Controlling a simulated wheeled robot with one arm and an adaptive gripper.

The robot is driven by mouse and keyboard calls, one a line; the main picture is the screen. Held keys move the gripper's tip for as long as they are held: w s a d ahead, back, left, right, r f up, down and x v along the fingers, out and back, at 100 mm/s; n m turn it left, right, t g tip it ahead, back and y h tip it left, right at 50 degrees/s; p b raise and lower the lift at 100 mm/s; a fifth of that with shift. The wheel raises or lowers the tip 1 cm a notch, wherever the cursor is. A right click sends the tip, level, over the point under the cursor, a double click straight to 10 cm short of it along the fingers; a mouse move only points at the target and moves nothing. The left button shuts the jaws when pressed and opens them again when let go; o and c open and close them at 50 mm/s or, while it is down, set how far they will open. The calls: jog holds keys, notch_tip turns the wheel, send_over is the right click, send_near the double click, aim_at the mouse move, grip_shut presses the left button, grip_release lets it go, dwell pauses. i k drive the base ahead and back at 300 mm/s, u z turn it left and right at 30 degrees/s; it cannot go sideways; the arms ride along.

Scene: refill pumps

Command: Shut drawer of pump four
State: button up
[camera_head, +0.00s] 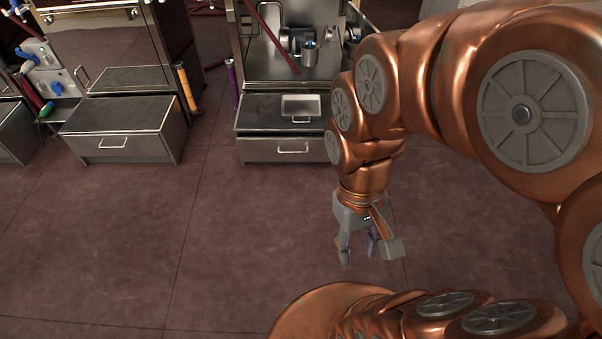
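Several metal pump cabinets stand along the back, each with a low grey drawer at floor level; I see no number on them, so I cannot tell which is pump four. The left drawer (122,148) stands well forward of its cabinet and has a bar handle. The middle drawer (262,151) also has a handle and lies under a dark top; how far it is out is unclear. My gripper (369,254) hangs over the floor, in front and to the right of the middle drawer. Its fingers are apart and nothing is between them.
A small light tray (301,107) lies on top of the middle unit. An orange cylinder (187,88) and a purple one (232,83) stand between the cabinets. Another drawer (13,132) is cut off at the left edge. The brown floor in front is clear.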

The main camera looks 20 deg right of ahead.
aim_at(253, 145)
jog(key=u, duration=0.95)
jog(key=i, duration=1.75)
jog(key=z, duration=0.95)
